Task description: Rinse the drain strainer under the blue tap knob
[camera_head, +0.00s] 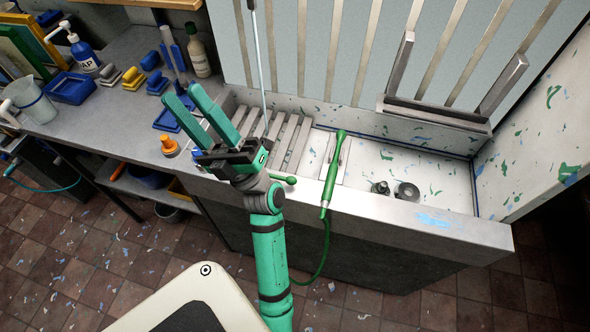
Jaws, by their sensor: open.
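My gripper (183,92) is open, with two green fingers pointing up and left over the edge between counter and sink. Nothing shows between the fingers. A round grey metal piece (407,191), which looks like the drain strainer, sits on the paint-flecked sink floor (440,181) at the right, well away from my gripper. A smaller dark metal piece (379,187) stands just left of it; I cannot tell which is the strainer. I cannot make out a blue tap knob; my arm and gripper hide part of the sink's left side.
A green spray wand (332,172) with a hose lies across the sink's front rim. A slatted rack (294,140) fills the sink's left. The left counter holds an orange-topped jar (169,145), a soap bottle (83,52) and blue trays (69,88). The right sink floor has free room.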

